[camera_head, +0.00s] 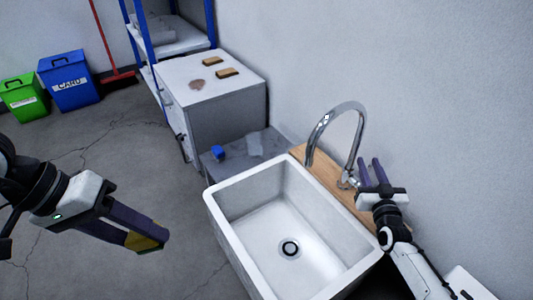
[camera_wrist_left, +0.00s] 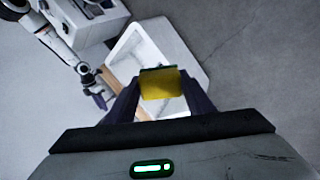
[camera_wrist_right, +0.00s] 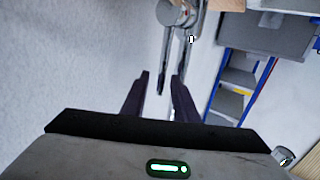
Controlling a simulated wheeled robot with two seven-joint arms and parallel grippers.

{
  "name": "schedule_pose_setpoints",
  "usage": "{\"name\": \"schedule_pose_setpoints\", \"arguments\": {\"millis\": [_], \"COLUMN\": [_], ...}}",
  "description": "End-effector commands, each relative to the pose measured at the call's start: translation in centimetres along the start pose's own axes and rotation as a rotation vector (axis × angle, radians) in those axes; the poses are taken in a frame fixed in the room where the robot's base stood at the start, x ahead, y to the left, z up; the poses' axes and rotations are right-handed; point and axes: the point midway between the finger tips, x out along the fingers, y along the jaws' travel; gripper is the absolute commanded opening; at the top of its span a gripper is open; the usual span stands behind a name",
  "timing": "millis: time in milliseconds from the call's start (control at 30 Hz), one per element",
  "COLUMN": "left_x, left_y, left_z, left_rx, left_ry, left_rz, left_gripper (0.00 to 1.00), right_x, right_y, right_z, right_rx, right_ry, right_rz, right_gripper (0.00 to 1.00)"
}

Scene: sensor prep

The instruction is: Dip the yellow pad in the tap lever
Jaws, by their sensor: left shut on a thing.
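The yellow pad (camera_head: 143,242) is held between the fingertips of my left gripper (camera_head: 150,235), out over the floor to the left of the sink. It also shows in the left wrist view (camera_wrist_left: 161,84), with a dark green edge. The chrome tap (camera_head: 340,118) stands on the wooden strip behind the sink, its spout curving over the basin. The tap lever (camera_head: 348,181) is at its base, partly hard to make out. My right gripper (camera_head: 370,172) is open and empty, just right of the tap base. In the right wrist view its fingers (camera_wrist_right: 158,95) stand apart near the tap.
The white sink (camera_head: 255,225) has an empty basin with a dark drain. A white cabinet (camera_head: 215,80) carries two tan blocks and a brownish object. A low grey surface (camera_head: 245,155) holds a blue item (camera_head: 218,152). Blue (camera_head: 68,82) and green (camera_head: 22,98) bins stand far left.

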Motion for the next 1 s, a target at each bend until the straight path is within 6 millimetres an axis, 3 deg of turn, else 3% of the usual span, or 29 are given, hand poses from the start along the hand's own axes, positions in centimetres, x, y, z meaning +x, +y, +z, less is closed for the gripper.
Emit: {"name": "schedule_pose_setpoints", "arguments": {"millis": [200, 367, 1000], "left_x": [-0.04, -0.04, -0.03], "left_y": [0.03, 0.02, 0.02], "left_z": [-0.01, -0.01, -0.01], "left_rx": [0.000, 0.000, 0.000], "left_ry": [0.000, 0.000, 0.000], "left_rz": [0.000, 0.000, 0.000], "left_gripper": [0.30, 0.30, 0.30], "right_x": [-0.02, -0.03, -0.06], "right_y": [0.00, 0.00, 0.00], "right_z": [0.01, 0.02, 0.07], "right_rx": [0.000, 0.000, 0.000], "right_ry": [-0.001, -0.001, -0.002], "right_rz": [0.000, 0.000, 0.000], "right_gripper": [0.25, 0.00, 0.00]}}
